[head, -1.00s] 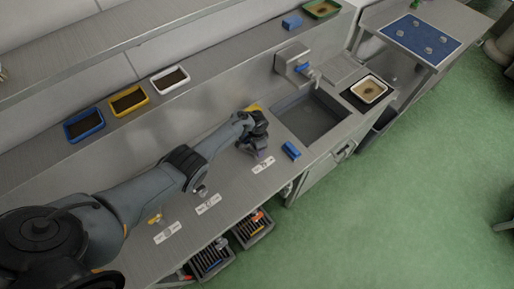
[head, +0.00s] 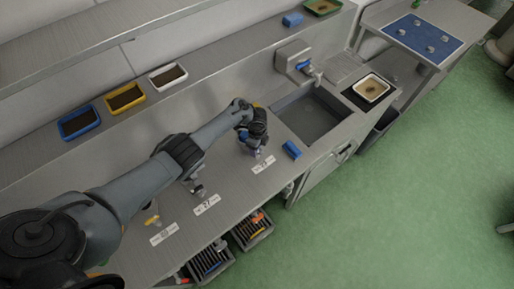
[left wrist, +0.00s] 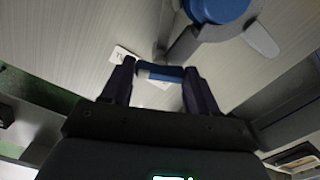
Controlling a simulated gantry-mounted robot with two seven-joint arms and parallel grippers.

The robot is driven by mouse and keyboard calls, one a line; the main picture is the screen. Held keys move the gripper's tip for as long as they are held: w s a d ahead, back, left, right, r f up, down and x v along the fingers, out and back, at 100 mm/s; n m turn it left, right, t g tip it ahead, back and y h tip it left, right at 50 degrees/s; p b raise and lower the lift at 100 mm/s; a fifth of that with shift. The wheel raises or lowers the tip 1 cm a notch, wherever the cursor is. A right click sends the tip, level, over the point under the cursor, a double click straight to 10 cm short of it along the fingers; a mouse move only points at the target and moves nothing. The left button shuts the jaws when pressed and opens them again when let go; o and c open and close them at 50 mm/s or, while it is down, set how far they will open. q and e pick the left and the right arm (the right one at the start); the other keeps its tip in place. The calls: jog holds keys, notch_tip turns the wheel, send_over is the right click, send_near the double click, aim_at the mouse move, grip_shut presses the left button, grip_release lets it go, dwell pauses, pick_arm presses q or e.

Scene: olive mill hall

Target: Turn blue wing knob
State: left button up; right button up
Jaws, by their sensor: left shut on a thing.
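The blue wing knob (left wrist: 163,72) shows in the left wrist view as a blue bar with a pale end, spanning the gap between two dark fingers. My left gripper (left wrist: 158,82) is shut on it, one finger at each end. In the head view my left gripper (head: 256,152) points down at the counter behind a white label (head: 263,164) and hides the knob there. The knob's turn angle cannot be read clearly. My right gripper is not in view.
A yellow knob (head: 153,219) and a grey knob (head: 197,190) stand on the counter to the left. Blue, yellow and white trays line the back ledge.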

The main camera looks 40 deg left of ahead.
pick_arm(q)
jog(key=m+b, duration=0.2)
jog(key=m, duration=0.2)
jog(key=shift+m, duration=0.4)
dwell(0.4)
jog(key=o, duration=1.1)
jog(key=shift+c, duration=0.2)
notch_tip(320, 180, up, 11)
jog(key=p, duration=0.3)
jog(key=shift+f, duration=0.15)
